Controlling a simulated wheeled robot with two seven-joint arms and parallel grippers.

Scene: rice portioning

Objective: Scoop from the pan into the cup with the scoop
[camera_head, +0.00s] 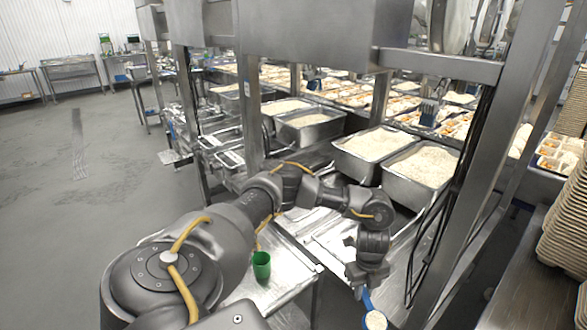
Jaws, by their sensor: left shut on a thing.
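A green cup (261,266) stands upright on the metal counter, just right of my left arm's upper links. My left gripper (366,283) is at the lower right of the cup, pointing down, and is shut on a blue scoop (367,300). The scoop's round bowl, at the lower edge of the view, holds pale rice-like grains. Steel pans full of rice stand behind the gripper; the nearest pan (398,187) is at the right, and another pan (343,161) is beside it. My right gripper is not in view.
A steel post (462,185) with black cables rises right of the gripper. Stacked trays (566,235) stand at the far right. The metal counter (268,290) around the cup is mostly clear. Open floor lies at the left.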

